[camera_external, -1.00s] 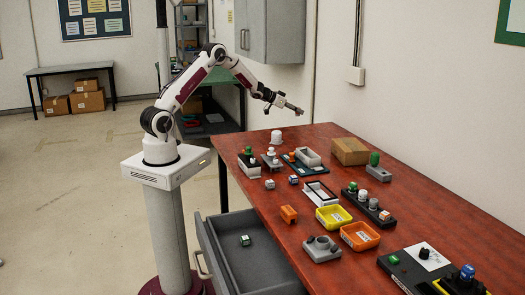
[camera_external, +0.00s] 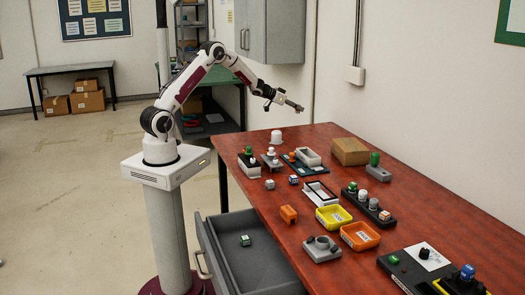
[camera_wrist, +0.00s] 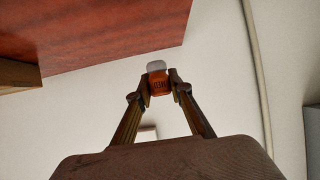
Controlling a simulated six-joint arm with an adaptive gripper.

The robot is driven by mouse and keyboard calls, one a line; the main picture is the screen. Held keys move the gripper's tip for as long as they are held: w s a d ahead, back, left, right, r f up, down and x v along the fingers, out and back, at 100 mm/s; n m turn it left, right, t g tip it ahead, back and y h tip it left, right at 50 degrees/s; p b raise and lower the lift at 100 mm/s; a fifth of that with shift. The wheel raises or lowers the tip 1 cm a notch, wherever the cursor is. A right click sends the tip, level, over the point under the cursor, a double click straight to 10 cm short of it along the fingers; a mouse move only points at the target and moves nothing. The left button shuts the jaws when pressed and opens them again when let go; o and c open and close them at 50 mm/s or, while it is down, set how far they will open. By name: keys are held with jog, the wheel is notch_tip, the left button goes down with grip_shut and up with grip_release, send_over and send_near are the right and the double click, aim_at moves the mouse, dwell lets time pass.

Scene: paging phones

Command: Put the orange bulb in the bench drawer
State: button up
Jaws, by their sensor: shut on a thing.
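The orange bulb (camera_wrist: 158,84), an orange block with dark marks and a pale cap, is between the fingertips of my gripper (camera_wrist: 159,88) in the wrist view. My gripper is shut on it. In the external view my gripper (camera_external: 298,107) is in the air above the far end of the red bench, and the bulb is too small there to make out clearly. The bench drawer (camera_external: 258,268) is pulled open at the front left of the bench, below and nearer the camera than my gripper. A small green and white cube (camera_external: 245,240) lies in it.
The red bench (camera_external: 420,218) carries a cardboard box (camera_external: 350,151), a yellow tray (camera_external: 333,217), an orange tray (camera_external: 360,236), an orange block (camera_external: 288,214), a grey fixture (camera_external: 321,249) and several small parts. The drawer has much bare floor. A wall stands behind the bench.

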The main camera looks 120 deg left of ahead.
jog(key=shift+r, duration=2.05)
jog(key=w+d+r+m+t+h, duration=0.1)
jog(key=w+d+m+t+h, duration=0.25)
jog(key=w+d, duration=1.75)
jog(key=w+d+m+h, duration=0.2)
jog(key=w+d, duration=0.2)
jog(key=d, duration=1)
jog(key=w+d+m+h, duration=0.3)
jog(key=w+d, duration=0.1)
jog(key=d, duration=0.9)
jog(key=w+d+m+h, duration=0.2)
jog(key=w+d, duration=0.2)
jog(key=d, duration=1)
jog(key=s+d+m+g+h, duration=0.15)
jog(key=s+d, duration=0.25)
jog(key=d, duration=0.8)
jog(key=s+d+m+h, duration=0.2)
jog(key=s+d+m, duration=0.1)
jog(key=d, duration=0.9)
jog(key=s+d+m+g+h, duration=0.15)
jog(key=s+d, duration=0.25)
jog(key=d, duration=0.8)
notch_tip(320, 180, down, 18)
jog(key=shift+r+h, duration=0.15)
jog(key=shift+h, duration=0.2)
